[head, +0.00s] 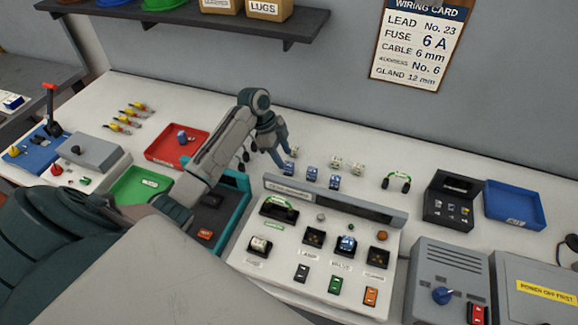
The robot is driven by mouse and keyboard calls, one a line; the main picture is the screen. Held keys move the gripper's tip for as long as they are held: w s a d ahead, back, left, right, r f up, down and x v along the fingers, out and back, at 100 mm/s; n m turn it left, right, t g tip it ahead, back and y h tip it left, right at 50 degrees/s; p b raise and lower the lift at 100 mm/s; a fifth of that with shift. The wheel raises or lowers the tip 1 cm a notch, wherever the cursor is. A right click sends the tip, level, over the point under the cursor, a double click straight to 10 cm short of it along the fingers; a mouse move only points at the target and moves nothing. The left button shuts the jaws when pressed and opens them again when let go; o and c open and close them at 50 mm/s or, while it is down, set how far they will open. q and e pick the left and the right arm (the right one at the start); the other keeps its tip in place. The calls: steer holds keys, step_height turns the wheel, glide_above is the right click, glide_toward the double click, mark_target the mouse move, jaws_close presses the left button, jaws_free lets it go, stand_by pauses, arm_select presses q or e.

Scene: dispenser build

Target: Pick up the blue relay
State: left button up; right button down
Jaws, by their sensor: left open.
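Two small blue relays stand on the white bench behind the dispenser panel, one (312,173) to the left and one (335,182) to the right. Another small block (293,152), partly hidden by a finger, stands behind them. A further blue relay (346,245) sits in a socket of the white panel (265,268). My left gripper (283,161) is open, pointing down, just left of the loose blue relays. I see nothing between its fingers. I cannot tell its exact height above the bench. My right gripper is not in view.
Pale blocks (336,162) stand behind the relays. A green-and-black cable piece (397,181), a black box (451,200) and a blue tray (515,205) are to the right. A red tray (158,157) and green tray (127,189) are left. A shelf (300,25) overhangs the back.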

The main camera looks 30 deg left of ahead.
mark_target(288, 164)
arm_select(q)
steer(key=p+x, duration=0.3)
steer(key=x, duration=0.1)
steer(key=shift+d, duration=0.15)
steer(key=shift+d+f, duration=0.1)
steer(key=shift+f, duration=0.25)
steer(key=shift+w+f, duration=0.1)
steer(key=shift+f, duration=0.1)
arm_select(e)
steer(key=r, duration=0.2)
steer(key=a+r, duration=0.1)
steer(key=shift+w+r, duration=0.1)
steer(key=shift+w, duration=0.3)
arm_select(q)
jaws_close()
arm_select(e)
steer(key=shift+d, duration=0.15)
